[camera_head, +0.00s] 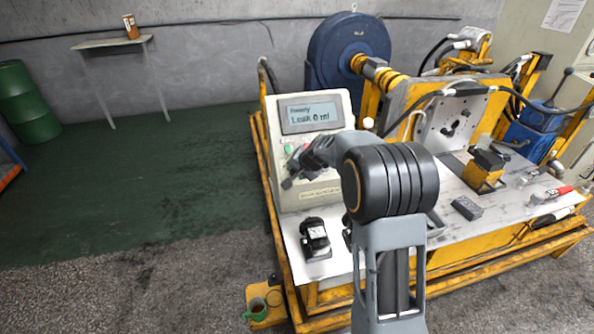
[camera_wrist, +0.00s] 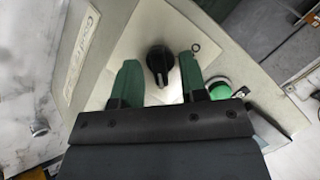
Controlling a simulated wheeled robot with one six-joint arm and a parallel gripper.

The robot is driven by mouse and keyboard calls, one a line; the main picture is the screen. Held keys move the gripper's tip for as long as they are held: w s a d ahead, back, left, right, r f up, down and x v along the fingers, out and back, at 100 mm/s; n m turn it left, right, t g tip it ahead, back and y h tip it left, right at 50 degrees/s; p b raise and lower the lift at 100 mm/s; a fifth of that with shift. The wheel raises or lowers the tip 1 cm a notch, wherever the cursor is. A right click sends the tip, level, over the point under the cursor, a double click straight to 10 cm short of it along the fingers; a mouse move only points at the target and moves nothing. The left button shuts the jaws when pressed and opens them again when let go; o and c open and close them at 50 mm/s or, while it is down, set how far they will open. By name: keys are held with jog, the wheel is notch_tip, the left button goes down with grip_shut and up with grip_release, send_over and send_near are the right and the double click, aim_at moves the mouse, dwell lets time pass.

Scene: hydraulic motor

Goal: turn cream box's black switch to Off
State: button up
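The cream box (camera_head: 309,113) stands at the left end of the workbench, with a lit display reading "Leak 0 ml". In the wrist view its black switch (camera_wrist: 159,60) is a round knob with a raised bar on the pale panel. My gripper (camera_wrist: 160,66) is open, with one green finger on each side of the switch in the picture. A gap shows on both sides, and I cannot tell how deep the fingers reach. In the head view my gripper (camera_head: 302,165) is at the box's front face and hides much of its controls.
A green button (camera_wrist: 217,86) sits right beside the right finger in the wrist view. On the bench (camera_head: 345,263) are a small black device (camera_head: 315,236) and a dark block (camera_head: 467,208). Yellow machinery (camera_head: 396,110) stands right of the box.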

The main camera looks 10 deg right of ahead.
jog(key=shift+c, duration=0.3)
jog(key=c, duration=0.6)
jog(key=shift+o, duration=0.2)
